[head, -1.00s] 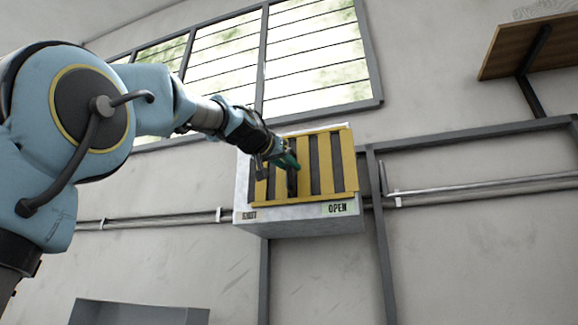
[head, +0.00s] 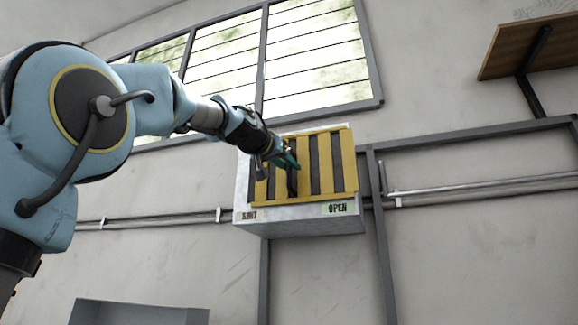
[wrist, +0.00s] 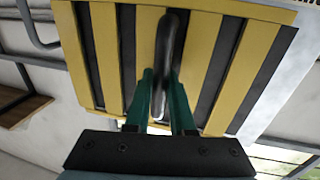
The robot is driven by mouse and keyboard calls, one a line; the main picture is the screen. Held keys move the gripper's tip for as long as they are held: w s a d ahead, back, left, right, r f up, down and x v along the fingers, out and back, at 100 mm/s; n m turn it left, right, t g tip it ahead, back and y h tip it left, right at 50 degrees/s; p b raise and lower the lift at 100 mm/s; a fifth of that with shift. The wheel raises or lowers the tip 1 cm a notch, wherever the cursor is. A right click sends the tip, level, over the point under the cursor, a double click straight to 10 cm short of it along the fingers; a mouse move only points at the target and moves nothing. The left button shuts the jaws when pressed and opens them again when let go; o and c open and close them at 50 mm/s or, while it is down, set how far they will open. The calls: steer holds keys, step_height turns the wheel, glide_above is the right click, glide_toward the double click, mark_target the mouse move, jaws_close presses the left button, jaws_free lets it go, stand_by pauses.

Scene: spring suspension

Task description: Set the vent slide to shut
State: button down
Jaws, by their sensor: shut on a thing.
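The vent is a pale box (head: 300,221) on the wall, its front covered by yellow slats (head: 327,163) with dark gaps showing between them. A label reading SHUT (head: 249,216) is at its lower left and a green OPEN label (head: 338,208) at its lower right. A dark upright handle (head: 292,182) stands on the slatted front, left of the middle. My gripper (head: 290,160) is at the handle. In the wrist view my green-fingered gripper (wrist: 163,88) is shut on the handle (wrist: 169,45), with one finger on each side. The slats (wrist: 198,65) lie behind it.
A barred window (head: 310,60) is above the vent. Grey pipes (head: 470,188) and a frame post (head: 380,240) run beside it. A wooden shelf (head: 525,48) is at upper right, and a grey box (head: 140,312) at lower left.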

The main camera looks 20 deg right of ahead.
mark_target(284, 173)
steer(key=w+a+b, duration=0.2)
steer(key=shift+w+a, duration=0.2)
steer(key=shift+a, duration=0.1)
steer(key=c, duration=0.8)
jaws_free()
steer(key=shift+a, duration=0.1)
steer(key=shift+o, duration=0.2)
